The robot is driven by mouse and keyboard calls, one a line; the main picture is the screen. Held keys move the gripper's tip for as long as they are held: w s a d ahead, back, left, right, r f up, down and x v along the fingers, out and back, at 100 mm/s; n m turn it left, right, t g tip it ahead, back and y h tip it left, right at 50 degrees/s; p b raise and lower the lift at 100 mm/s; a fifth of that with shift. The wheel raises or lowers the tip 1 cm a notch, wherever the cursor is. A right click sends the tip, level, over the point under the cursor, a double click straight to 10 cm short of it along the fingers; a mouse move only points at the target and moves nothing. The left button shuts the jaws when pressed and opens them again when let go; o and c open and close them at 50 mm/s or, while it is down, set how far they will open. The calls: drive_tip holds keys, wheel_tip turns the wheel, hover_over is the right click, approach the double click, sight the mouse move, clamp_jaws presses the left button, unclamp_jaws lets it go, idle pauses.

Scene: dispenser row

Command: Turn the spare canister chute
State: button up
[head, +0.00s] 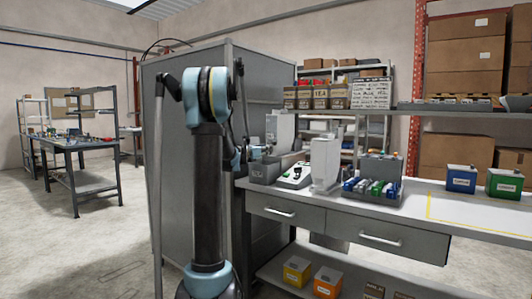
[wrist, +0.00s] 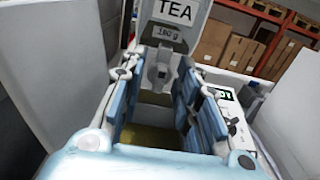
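A white dispenser (wrist: 180,30) labelled "TEA" and "180 g" stands straight ahead in the wrist view. A grey chute or spout (wrist: 160,72) sticks out below its label. My gripper (wrist: 158,105) is open, its two light-blue fingers apart with a clear gap between them. The chute appears in line with the gap, beyond the fingers, and no contact shows. In the head view, white dispensers stand on the bench, one at the back (head: 281,128) and one nearer (head: 325,163). My gripper (head: 257,152) is by the back one, partly hidden by my arm. I cannot tell which is the spare canister.
A grey bin (head: 264,171) and a white device with a dark display (head: 295,176) sit on the bench. A rack of blue and green items (head: 374,182) stands right of the nearer dispenser. A blue box (head: 461,179) and green box (head: 504,183) stand farther right. A grey cabinet (head: 175,140) stands left.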

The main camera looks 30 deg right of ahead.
drive_tip(key=shift+x, duration=1.05)
clamp_jaws()
